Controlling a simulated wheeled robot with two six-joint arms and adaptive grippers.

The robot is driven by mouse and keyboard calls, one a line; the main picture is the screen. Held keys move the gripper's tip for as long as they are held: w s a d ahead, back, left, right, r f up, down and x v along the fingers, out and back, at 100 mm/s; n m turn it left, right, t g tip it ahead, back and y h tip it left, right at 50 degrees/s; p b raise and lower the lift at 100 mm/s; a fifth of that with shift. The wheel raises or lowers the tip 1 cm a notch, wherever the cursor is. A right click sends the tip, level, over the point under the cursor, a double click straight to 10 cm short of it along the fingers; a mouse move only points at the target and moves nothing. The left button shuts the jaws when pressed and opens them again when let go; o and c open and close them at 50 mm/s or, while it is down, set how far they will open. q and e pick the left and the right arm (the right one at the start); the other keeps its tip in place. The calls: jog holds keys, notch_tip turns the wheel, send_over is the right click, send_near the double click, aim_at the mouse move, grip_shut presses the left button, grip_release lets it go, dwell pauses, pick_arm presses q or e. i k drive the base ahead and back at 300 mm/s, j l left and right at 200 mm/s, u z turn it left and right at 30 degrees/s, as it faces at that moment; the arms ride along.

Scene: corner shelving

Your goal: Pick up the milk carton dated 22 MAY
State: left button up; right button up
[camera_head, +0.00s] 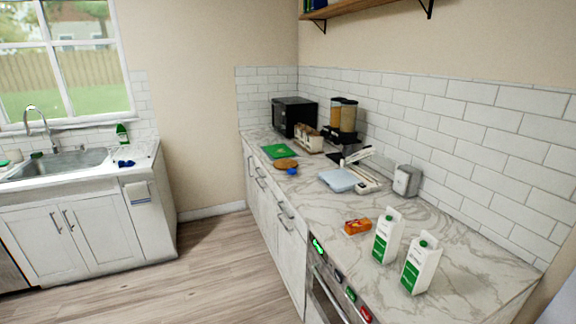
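Two white and green milk cartons with green caps stand upright on the marble counter, near its right end. One milk carton (388,236) is a little farther back and to the left. The other milk carton (421,264) is nearer and to the right, with a small gap between them. Any printed dates are too small to read, so I cannot tell which carton is dated 22 MAY. Neither of my grippers is in view.
The marble counter (400,302) runs along the tiled wall. An orange box (357,226) lies just left of the cartons. A toaster (407,180), a light blue item (338,180) and a cereal dispenser (343,117) stand farther back. The wooden floor (215,270) is clear.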

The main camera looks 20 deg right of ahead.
aim_at(391, 225)
jog(key=i+j+z, duration=0.1)
jog(key=i+z, duration=0.25)
jog(key=z, duration=0.15)
jog(key=i+j+z, duration=0.2)
jog(key=z, duration=0.25)
jog(key=i+j+z, duration=0.35)
jog(key=z, duration=0.15)
jog(key=i+j+z, duration=0.2)
jog(key=j+z, duration=0.25)
jog(key=i+j+z, duration=0.15)
jog(key=j+z, duration=0.8)
